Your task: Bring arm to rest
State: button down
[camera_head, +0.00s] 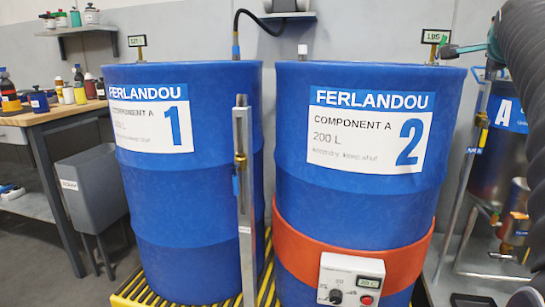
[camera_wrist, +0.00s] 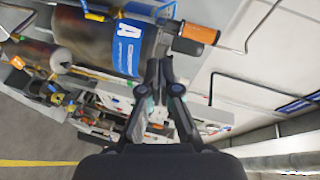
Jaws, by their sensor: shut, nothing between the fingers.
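My gripper (camera_wrist: 159,75) shows in the wrist view, with its two dark fingers brought together at the tips and nothing between them. It hangs in free space in front of a dark tank (camera_wrist: 95,42) with a blue label marked A. The wrist view is tilted, so the tank lies on its side there. In the head view a dark ribbed hose-like part (camera_head: 525,70) crosses the upper right corner.
Two blue drums, drum 1 (camera_head: 185,220) and drum 2 (camera_head: 345,212), stand side by side on a yellow grating. An orange heater band (camera_head: 300,243) wraps drum 2. A metal pipe (camera_head: 243,200) stands upright between them. A workbench (camera_head: 55,113) with bottles is at left.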

jog(key=s+a+f+n+g+y, duration=0.15)
jog(key=a+f+n, duration=0.25)
jog(key=f, duration=0.4)
jog(key=s+a+f+n+g+y+p, duration=0.1)
jog(key=s+a+f+n+y, duration=0.2)
jog(key=f, duration=0.5)
jog(key=a+f+n+g+y, duration=0.1)
jog(key=a+f+n+g, duration=0.1)
jog(key=a+f+n, duration=0.45)
jog(key=s+a+f+n+g+y+p, duration=0.1)
jog(key=s+a+f+n+y+p, duration=0.1)
jog(key=s+a+f+n, duration=0.2)
jog(key=s+a+f+n+g+y+p, duration=0.1)
jog(key=s+a+f+n, duration=0.4)
jog(key=s+a+f, duration=0.6)
jog(key=s+a+y+p, duration=0.1)
jog(key=s+a, duration=0.1)
jog(key=a, duration=0.3)
jog(key=shift+s+f+p, duration=0.15)
jog(key=shift+s+p, duration=0.05)
jog(key=shift+p, duration=0.15)
jog(key=c, duration=1.4)
grip_release()
jog(key=shift+a, duration=0.25)
jog(key=shift+w, duration=0.1)
